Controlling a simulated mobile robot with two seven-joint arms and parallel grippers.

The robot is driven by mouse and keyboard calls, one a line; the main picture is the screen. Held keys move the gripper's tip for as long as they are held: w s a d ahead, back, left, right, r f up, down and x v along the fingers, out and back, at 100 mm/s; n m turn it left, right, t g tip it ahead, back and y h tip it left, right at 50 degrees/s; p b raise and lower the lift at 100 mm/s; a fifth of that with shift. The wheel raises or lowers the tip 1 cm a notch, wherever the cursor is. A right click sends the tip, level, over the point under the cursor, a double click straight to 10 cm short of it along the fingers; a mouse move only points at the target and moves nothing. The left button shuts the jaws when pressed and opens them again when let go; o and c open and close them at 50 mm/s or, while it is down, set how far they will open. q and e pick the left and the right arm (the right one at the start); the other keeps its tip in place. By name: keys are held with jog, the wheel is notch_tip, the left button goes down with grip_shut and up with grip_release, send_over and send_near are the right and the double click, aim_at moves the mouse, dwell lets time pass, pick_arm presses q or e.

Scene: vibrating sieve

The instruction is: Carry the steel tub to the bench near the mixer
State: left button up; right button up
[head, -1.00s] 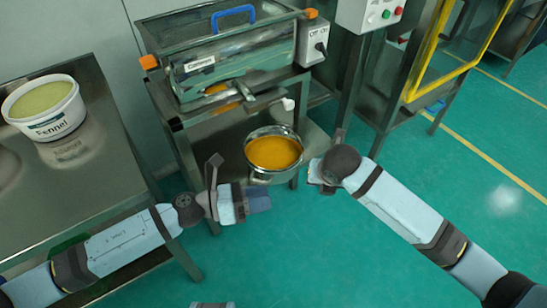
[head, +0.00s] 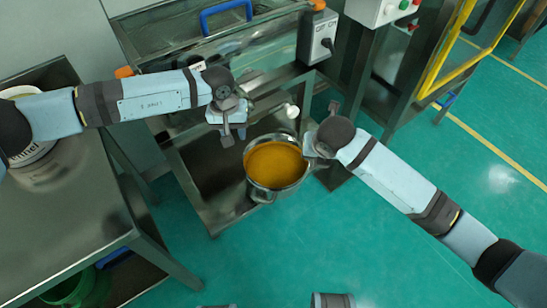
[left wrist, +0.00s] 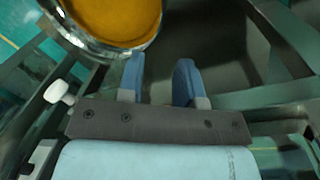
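The steel tub (head: 262,195), round and filled with orange-brown powder, is upright below the sieve's outlet. My right gripper (head: 312,150) is at the tub's right rim, overlapping it in the head view; its fingers are too hidden to tell if they are closed. My left gripper (head: 228,138) is above and left of the tub, apart from it. In the left wrist view its two blue fingers (left wrist: 160,75) are spread with nothing between them, and the tub's rim (left wrist: 100,48) shows beyond them. I cannot identify a mixer here.
The sieve machine (head: 262,62) with a blue handle stands behind, partly hidden by my left arm. A steel bench (head: 70,215) is at left with a mostly hidden white tub (head: 38,153). A yellow-framed cabinet (head: 446,50) is at right. Green floor (head: 330,240) is free in front.

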aim_at(245, 163)
pick_arm(q)
jog(key=shift+s, duration=0.2)
pick_arm(e)
jog(key=shift+s, duration=0.2)
